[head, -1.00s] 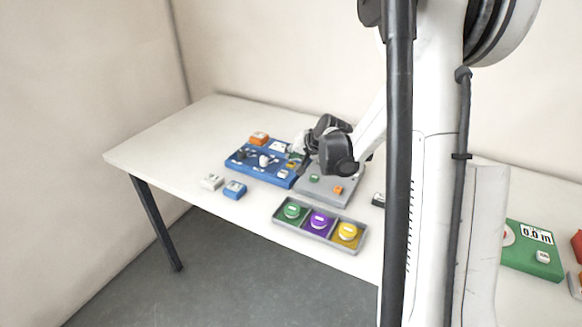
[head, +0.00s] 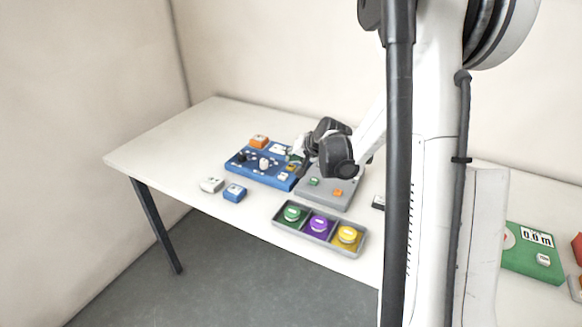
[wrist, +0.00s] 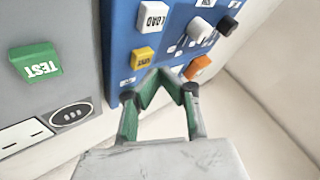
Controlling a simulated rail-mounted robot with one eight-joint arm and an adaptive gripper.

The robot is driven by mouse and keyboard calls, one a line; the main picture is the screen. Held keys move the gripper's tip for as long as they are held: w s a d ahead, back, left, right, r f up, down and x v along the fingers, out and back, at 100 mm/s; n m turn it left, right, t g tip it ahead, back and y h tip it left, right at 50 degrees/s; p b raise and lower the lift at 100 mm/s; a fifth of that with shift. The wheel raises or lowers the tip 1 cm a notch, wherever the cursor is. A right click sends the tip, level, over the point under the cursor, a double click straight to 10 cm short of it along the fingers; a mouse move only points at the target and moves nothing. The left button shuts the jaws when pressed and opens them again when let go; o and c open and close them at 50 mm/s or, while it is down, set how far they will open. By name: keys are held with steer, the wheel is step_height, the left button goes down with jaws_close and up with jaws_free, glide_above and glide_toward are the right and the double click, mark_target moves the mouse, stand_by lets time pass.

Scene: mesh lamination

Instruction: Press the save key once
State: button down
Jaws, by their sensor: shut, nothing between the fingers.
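A small yellow key (wrist: 142,57) sits on a blue panel (wrist: 122,42) in the wrist view. Its upside-down lettering is blurred, but it may read SAVE. A white LOAD key (wrist: 152,16) is just beyond it. My gripper (wrist: 163,75) has green fingers that converge, shut and empty, just right of the yellow key. I cannot tell whether they touch the panel. In the head view my gripper (head: 297,160) is over the right end of the blue panel (head: 250,178), with the yellow key (head: 291,168) partly beside it.
A grey panel with a green TEST key (wrist: 36,62) lies left of the blue panel. An orange block (wrist: 198,67) is at right. On the table, a tray (head: 306,238) holds green, purple and yellow buttons. White (head: 211,185) and blue (head: 234,193) blocks lie near the front edge.

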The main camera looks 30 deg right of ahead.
mark_target(291, 167)
steer(key=shift+f, duration=0.15)
steer(key=shift+f+b, duration=0.3)
steer(key=shift+b, duration=0.2)
steer(key=shift+f+b, duration=0.45)
stand_by(0.8)
steer(key=shift+r, duration=0.1)
steer(key=shift+r+p, duration=0.45)
steer(key=shift+r, duration=0.35)
steer(key=shift+r+p, duration=1.35)
steer(key=shift+r, duration=1.15)
steer(key=shift+a, duration=0.1)
